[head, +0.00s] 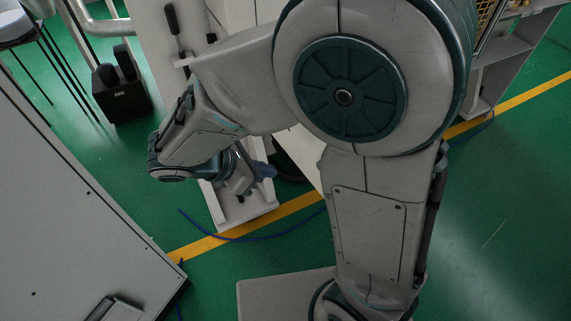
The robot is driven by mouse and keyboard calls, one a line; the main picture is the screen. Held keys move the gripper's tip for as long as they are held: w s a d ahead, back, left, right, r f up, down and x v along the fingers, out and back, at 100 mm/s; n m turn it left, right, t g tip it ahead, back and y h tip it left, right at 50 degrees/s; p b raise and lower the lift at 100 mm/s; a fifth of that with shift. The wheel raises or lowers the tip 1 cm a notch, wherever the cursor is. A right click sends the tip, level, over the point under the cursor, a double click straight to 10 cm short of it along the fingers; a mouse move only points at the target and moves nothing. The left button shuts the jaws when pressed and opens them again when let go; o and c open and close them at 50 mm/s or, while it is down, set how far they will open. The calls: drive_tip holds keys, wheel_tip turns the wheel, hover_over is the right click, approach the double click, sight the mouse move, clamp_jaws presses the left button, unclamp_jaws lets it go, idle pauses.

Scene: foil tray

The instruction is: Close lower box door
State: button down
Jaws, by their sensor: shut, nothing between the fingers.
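My arm reaches across the middle of the head view and bends down to the left. My gripper (262,171) shows small below the wrist, in front of a white machine (155,30); it is shut and nothing shows in it. Its fingertips are hard to make out. A pale panel (305,155) of the machine shows just right of the gripper, partly behind my arm. I cannot tell whether it is the lower box door, or whether gripper and panel touch. Much of the machine is hidden by my arm.
A grey cabinet (70,210) with a recessed handle fills the lower left. A black box (120,95) stands on the green floor at the upper left. A blue cable (265,235) lies near a yellow floor line (200,246). Open floor lies at the lower right.

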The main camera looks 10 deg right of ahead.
drive_tip(key=d+r+x, duration=0.2)
drive_tip(key=x, duration=1)
drive_tip(key=shift+w+p, duration=0.25)
drive_tip(key=shift+p, duration=0.15)
drive_tip(key=shift+a+r, duration=0.1)
